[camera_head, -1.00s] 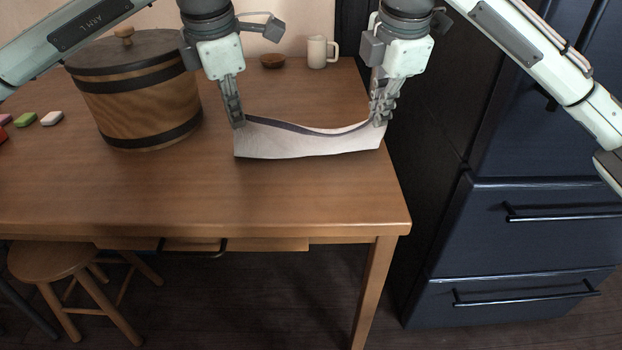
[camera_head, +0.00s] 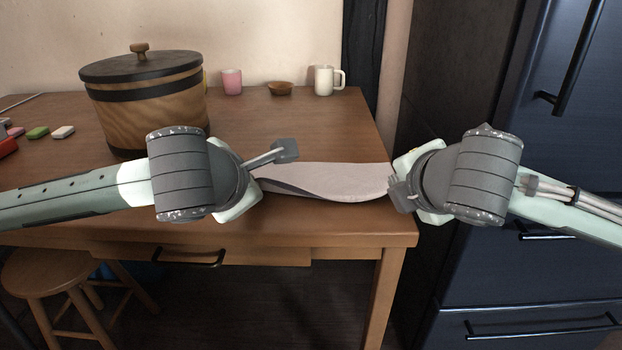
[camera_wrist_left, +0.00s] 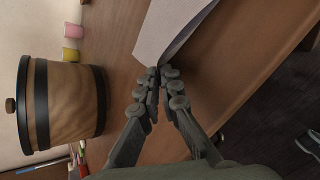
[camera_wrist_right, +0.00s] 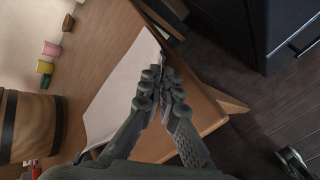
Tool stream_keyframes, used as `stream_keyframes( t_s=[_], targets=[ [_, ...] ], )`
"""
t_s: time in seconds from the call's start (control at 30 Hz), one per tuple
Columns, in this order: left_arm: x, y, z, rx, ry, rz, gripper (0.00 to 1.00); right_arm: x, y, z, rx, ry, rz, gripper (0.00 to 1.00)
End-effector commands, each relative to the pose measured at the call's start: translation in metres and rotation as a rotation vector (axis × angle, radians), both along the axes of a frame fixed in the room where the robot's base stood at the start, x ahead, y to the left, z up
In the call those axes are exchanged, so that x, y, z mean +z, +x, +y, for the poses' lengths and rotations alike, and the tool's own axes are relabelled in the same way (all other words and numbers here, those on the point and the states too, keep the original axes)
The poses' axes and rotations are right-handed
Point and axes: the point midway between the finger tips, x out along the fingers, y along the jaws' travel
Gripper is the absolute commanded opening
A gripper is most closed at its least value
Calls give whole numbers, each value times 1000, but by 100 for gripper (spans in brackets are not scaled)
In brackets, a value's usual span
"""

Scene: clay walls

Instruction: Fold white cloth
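The white cloth (camera_head: 335,178) is stretched between my two grippers near the front right of the wooden table. Its near edge sags and curls between them, with a darker underside showing. In the left wrist view, my left gripper (camera_wrist_left: 160,76) is closed on one corner of the cloth (camera_wrist_left: 172,28). In the right wrist view, my right gripper (camera_wrist_right: 160,75) is closed on another part of the cloth edge (camera_wrist_right: 120,85).
A wooden pot with lid (camera_head: 150,108) stands left on the table (camera_head: 270,125). A pink cup (camera_head: 232,82), a brown bowl (camera_head: 281,88) and a white mug (camera_head: 325,80) stand along the back. A dark fridge (camera_head: 530,270) is right of the table. A stool (camera_head: 50,272) is below left.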

Motion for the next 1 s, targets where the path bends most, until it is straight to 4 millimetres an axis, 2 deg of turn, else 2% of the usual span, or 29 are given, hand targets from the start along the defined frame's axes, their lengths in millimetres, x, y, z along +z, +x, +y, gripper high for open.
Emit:
stream_keyframes(
  t_s=[0.13,0.2,0.43,0.7,1.0],
  targets=[
    [0,0,0,0,0,1,0,0,0,0,0,0,1,0],
    [0,0,0,0,1,2,8,0,0,0,0,0,1,11],
    [0,0,0,0,1,2,37,0,0,0,-1,-1,2,38],
    [3,0,0,0,1,1,38,3,0,0,-1,1,0,38],
    [46,-15,-6,-3,-1,-1,38,46,-15,-4,1,2,-3,38]
  ],
)
